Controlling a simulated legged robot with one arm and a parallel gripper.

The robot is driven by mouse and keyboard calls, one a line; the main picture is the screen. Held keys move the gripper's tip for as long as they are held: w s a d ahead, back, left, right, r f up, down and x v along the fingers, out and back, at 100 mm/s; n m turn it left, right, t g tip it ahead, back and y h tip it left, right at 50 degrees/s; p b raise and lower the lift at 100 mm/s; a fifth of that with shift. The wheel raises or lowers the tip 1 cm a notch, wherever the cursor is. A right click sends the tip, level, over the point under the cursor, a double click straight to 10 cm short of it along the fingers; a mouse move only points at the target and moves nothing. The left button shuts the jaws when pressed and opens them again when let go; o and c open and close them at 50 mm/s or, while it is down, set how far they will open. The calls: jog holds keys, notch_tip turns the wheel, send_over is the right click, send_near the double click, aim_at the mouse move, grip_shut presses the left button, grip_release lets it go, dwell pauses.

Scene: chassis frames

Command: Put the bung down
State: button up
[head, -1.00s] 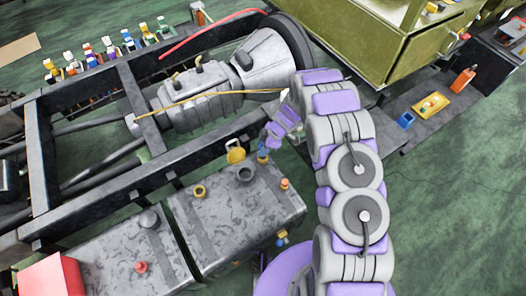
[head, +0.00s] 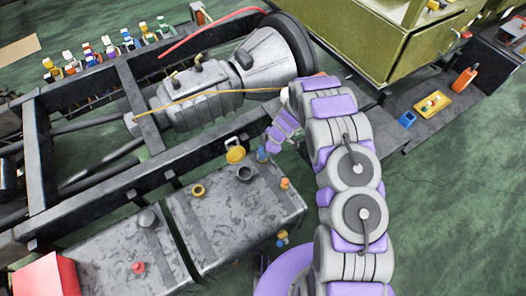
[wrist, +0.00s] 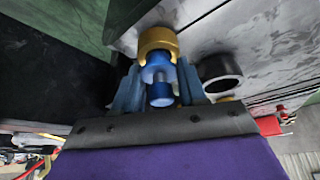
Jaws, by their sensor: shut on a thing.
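My gripper (wrist: 158,88) is shut on the bung (wrist: 160,70), a blue stepped plug, with one blue-grey finger on each side of it. A gold cylindrical collar (wrist: 158,40) shows at the bung's far end in the wrist view. I cannot tell whether it is part of the bung or a separate fitting behind it. In the head view my gripper (head: 263,152) is small, over the back edge of the grey tank (head: 215,230), right of a yellow round cap (head: 235,155). The bung's lower end is hidden there.
A dark filler neck (head: 245,174) rises from the tank, and also shows in the wrist view (wrist: 220,72). A gold ring (head: 198,190) and an orange plug (head: 285,183) are nearby. The dark chassis rail (head: 130,190) runs behind. Bare tank top lies between fittings.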

jog(key=shift+s+d+f, duration=0.1)
jog(key=shift+s+f, duration=0.05)
jog(key=shift+f, duration=0.05)
